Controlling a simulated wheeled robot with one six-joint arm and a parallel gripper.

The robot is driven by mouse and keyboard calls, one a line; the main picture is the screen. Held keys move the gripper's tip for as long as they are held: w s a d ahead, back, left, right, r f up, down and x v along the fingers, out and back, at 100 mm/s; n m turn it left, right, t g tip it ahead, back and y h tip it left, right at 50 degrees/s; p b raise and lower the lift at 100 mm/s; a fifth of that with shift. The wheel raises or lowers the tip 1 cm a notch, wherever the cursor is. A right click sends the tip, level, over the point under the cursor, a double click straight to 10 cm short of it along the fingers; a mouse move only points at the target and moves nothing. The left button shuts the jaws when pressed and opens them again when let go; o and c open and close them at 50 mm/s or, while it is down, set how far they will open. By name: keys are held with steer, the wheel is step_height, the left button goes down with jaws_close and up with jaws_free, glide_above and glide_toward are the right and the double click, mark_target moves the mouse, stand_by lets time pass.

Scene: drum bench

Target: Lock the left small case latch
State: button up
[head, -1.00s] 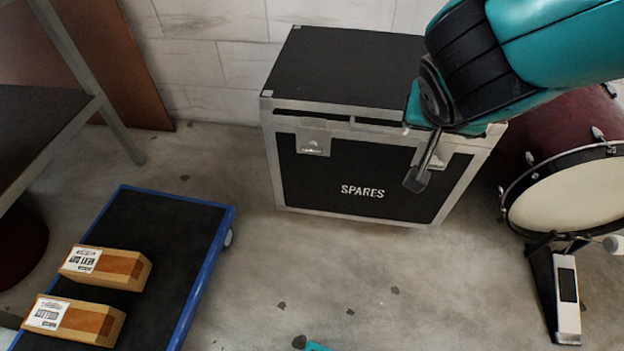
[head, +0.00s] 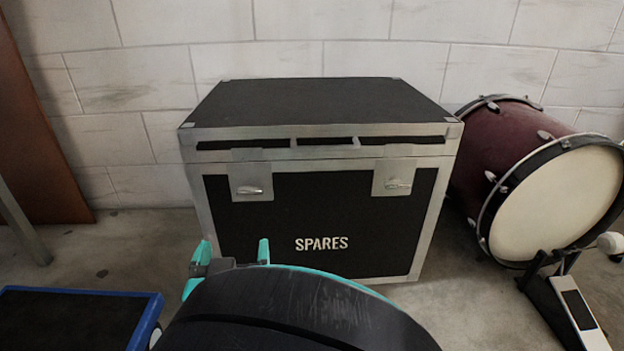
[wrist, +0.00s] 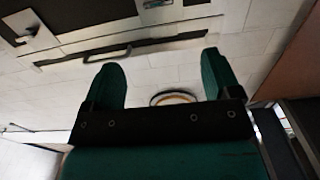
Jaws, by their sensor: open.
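The black case marked SPARES (head: 330,215) stands shut against the wall in the head view, with silver edging. Its left latch (head: 250,184) is a silver plate with a small, roughly level handle. The right latch (head: 397,180) looks alike, its handle slightly tilted. My gripper (head: 233,254) is open, its teal fingertips in front of the case's lower left, below the left latch in the picture and apart from it. In the wrist view my gripper (wrist: 162,65) is empty between its fingers. A latch (wrist: 32,32) shows there at upper left; I cannot tell which one.
A dark red drum (head: 555,190) with a pedal (head: 575,310) stands right of the case. A blue-edged platform (head: 80,318) is at the lower left. A white block wall (head: 320,40) is behind. Some bare floor shows left of the case.

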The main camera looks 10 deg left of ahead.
mark_target(249, 191)
steer(key=x, duration=0.8)
steer(key=p+x, duration=0.1)
steer(key=x, duration=0.7)
steer(key=shift+d, duration=0.2)
steer(key=shift+w+a, duration=0.1)
steer(key=shift+w, duration=0.35)
steer(key=shift+r, duration=0.1)
steer(key=c, duration=0.9)
